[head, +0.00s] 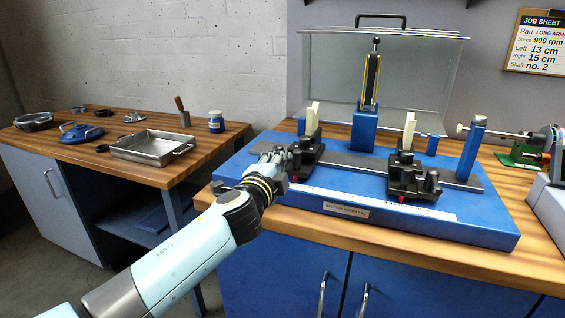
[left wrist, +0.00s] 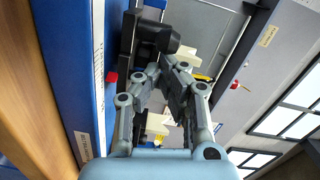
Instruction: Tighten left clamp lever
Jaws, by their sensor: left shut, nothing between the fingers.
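My left gripper (head: 275,156) is shut and empty, beside the left black clamp block (head: 307,152) on the blue balancing machine base (head: 340,190). In the left wrist view the closed fingertips (left wrist: 168,72) are close to the black clamp block (left wrist: 150,35); whether they touch it I cannot tell. A small red piece (head: 296,179) shows low at the block's front, and also in the left wrist view (left wrist: 111,77). The gripper partly hides the block's left side, and I cannot make out the lever clearly. My right gripper is not in view.
A second black clamp block (head: 415,180) stands to the right. A blue post (head: 363,130) and a clear guard (head: 420,70) rise behind. The side table holds a metal tray (head: 150,147) and a blue jar (head: 216,122). The job sheet (head: 540,42) hangs at right.

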